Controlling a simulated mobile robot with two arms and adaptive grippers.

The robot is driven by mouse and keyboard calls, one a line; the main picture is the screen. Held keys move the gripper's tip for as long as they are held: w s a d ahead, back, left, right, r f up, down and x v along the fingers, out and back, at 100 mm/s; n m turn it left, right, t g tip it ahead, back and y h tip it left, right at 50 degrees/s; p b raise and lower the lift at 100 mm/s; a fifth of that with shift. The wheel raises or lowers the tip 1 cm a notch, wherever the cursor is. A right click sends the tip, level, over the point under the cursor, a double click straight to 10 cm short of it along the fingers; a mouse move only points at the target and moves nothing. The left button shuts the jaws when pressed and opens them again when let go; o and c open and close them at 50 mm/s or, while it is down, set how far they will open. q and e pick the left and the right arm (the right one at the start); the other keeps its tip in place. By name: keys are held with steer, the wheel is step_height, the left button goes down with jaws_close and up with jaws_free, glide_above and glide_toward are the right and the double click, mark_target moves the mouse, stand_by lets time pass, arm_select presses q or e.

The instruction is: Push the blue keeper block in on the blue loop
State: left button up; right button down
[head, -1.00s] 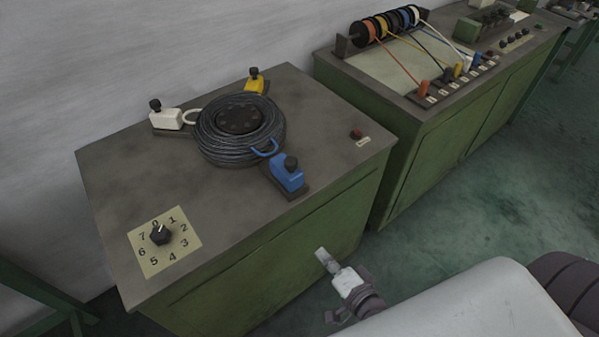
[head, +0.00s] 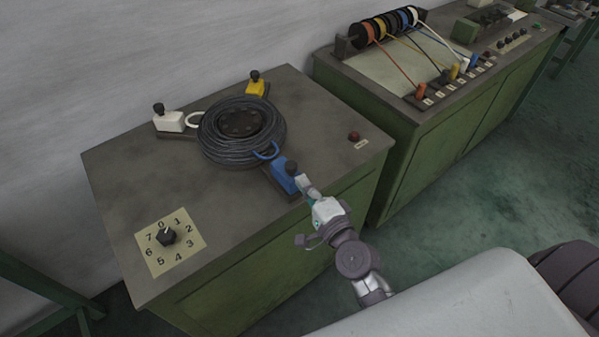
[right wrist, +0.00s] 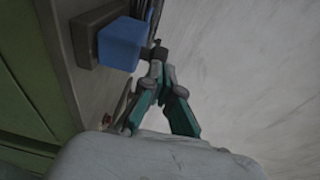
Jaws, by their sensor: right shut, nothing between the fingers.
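The blue keeper block (head: 284,176) with a dark knob stands on a dark rail on the near bench, at the front right of the coil. The blue loop (head: 266,151) is a small bail at the coil's rim beside the block. My right gripper (head: 304,184) is shut and empty, with its tips close to the block's outer end; I cannot tell whether they touch. In the right wrist view the blue block (right wrist: 121,43) is just ahead and to the left of the gripper fingers (right wrist: 157,72). My left gripper is not in view.
The dark wire coil (head: 228,150) sits on the bench (head: 130,180). A white block (head: 170,122) and a yellow block (head: 256,86) stand around it. A numbered dial (head: 167,237) and a red button (head: 354,136) are also on top. A second bench with coloured spools stands behind right.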

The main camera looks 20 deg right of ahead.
mark_target(289, 168)
steer(key=shift+w+a, duration=0.15)
steer(key=shift+w, duration=1.05)
steer(key=w, duration=0.2)
steer(key=w+a+p, duration=0.1)
steer(key=w, duration=0.1)
steer(key=shift+w+a+r, duration=0.1)
steer(key=shift+w+a, duration=0.1)
steer(key=shift+w, duration=0.45)
steer(key=shift+s+a, duration=0.1)
steer(key=shift+s, duration=0.05)
steer(key=shift+r, duration=0.1)
